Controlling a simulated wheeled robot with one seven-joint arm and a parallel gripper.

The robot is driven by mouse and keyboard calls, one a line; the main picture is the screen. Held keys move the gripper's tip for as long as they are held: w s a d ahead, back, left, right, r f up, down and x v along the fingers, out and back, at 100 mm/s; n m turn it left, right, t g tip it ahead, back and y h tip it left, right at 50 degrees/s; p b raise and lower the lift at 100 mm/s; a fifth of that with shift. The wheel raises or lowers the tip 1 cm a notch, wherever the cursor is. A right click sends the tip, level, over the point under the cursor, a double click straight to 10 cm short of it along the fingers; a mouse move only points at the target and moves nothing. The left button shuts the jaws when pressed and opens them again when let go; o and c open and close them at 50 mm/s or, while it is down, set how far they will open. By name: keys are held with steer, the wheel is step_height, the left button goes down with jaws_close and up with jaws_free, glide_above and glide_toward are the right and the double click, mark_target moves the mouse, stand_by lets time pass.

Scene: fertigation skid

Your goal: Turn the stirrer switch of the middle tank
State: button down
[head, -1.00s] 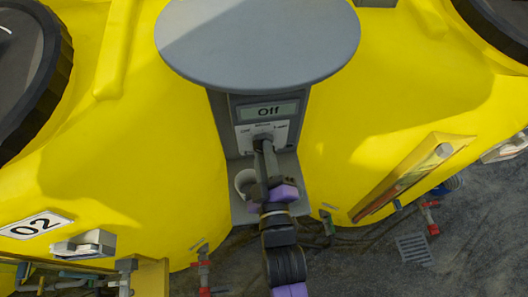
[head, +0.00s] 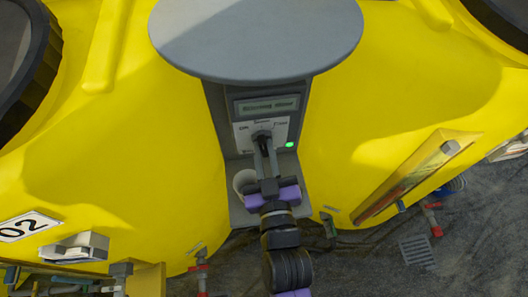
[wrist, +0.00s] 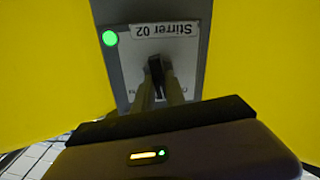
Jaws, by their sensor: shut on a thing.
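The stirrer switch is a dark knob (head: 261,134) on a white plate of a grey control box (head: 220,130) set against the yellow tank (head: 130,130). In the wrist view the knob (wrist: 155,70) sits between my two fingers, under an upside-down label (wrist: 164,30) reading "Stirrer 02". My gripper (head: 263,145) is shut on the knob; its fingers also show in the wrist view (wrist: 158,90). A green light (head: 289,144) is lit beside the plate. The display (head: 267,105) above shows text, seemingly starting with "Running". The fingers partly hide the knob.
A round grey cover (head: 257,35) overhangs the control box closely. A white cup (head: 243,181) stands on the box's shelf, left of my gripper. A "02" sign (head: 29,226) is on the yellow tank at left. Pipes with red fittings (head: 434,218) stand near the floor.

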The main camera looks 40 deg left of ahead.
steer(key=m, duration=0.5)
steer(key=shift+w+d+m, duration=0.15)
steer(key=shift+m, duration=0.15)
steer(key=m, duration=0.5)
steer(key=shift+f, duration=0.15)
steer(key=shift+m, duration=0.3)
steer(key=c, duration=1.4)
jaws_free()
steer(key=shift+o, duration=0.2)
steer(key=shift+d, duration=0.1)
steer(key=b+v, duration=0.2)
steer(key=v, duration=0.5)
steer(key=shift+s+d+b, duration=0.2)
steer(key=shift+d+b, duration=0.05)
steer(key=shift+b, duration=0.1)
